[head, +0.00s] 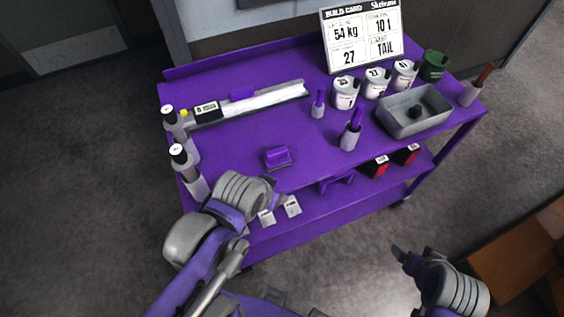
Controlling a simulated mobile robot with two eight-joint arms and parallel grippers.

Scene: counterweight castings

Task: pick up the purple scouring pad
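A small purple block with a grey lower layer, which looks like the purple scouring pad (277,156), lies on the purple cart top (225,150) near its front edge. My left arm comes up from the lower left. Its wrist end, at the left gripper (268,183), is just in front of the pad and a little left, apart from it in the picture. The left fingers are mostly hidden, and I see nothing held. My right gripper (404,257) is low at the right, in front of the cart and away from the pad. Its finger opening is unclear.
A metal channel (265,100) lies behind the pad. Grey bottles (195,185) stand at the left edge. White cans (345,92), a purple-handled brush (350,135) and a grey tray (415,125) stand to the right. Bare cart top surrounds the pad. White boxes (291,205) sit on the lower shelf.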

